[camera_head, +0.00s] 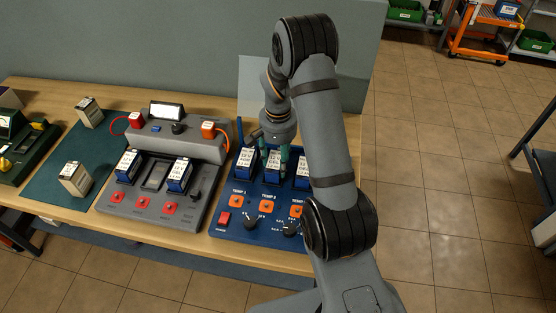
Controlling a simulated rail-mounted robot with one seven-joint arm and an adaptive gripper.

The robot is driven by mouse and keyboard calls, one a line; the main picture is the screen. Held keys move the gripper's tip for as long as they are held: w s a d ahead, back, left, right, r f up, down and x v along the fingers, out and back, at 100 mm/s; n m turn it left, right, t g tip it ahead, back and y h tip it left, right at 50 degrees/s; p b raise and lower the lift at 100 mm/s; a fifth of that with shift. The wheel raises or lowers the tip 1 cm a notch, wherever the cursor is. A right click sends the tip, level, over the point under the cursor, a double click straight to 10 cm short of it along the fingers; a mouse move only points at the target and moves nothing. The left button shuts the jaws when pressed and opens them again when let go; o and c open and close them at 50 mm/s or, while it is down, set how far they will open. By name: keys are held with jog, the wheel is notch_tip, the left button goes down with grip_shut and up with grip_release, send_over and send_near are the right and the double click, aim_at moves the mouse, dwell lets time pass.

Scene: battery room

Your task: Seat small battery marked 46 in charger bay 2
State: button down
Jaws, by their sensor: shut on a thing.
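My gripper (273,150) points down over the blue three-position unit (222,198) and is shut on a small blue-and-white battery (273,161). This battery stands upright at the middle position, above the label that seems to read TEMP 2. I cannot tell whether it is fully down in the bay. Similar batteries stand to its left (245,161) and right (302,170); my arm partly hides the right one. The grey unit (113,199) holds two more, left (127,165) and right (178,174), with an empty slot (155,176) between them. The number markings are too small to read.
Two pale batteries, one at the back (88,112) and one nearer (75,178), stand on a green mat (45,188). A dark green instrument (18,150) is at far left. The wall panel rises close behind the bench. Tiled floor lies open to the right.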

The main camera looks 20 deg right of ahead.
aim_at(278, 160)
jog(key=shift+f+b, duration=0.35)
jog(key=shift+f, duration=0.1)
jog(key=c, duration=1.1)
grip_release()
jog(key=shift+r+p, duration=4)
jog(key=shift+r, duration=1.55)
jog(key=shift+f, duration=0.1)
notch_tip(278, 160, down, 10)
jog(key=b, duration=0.7)
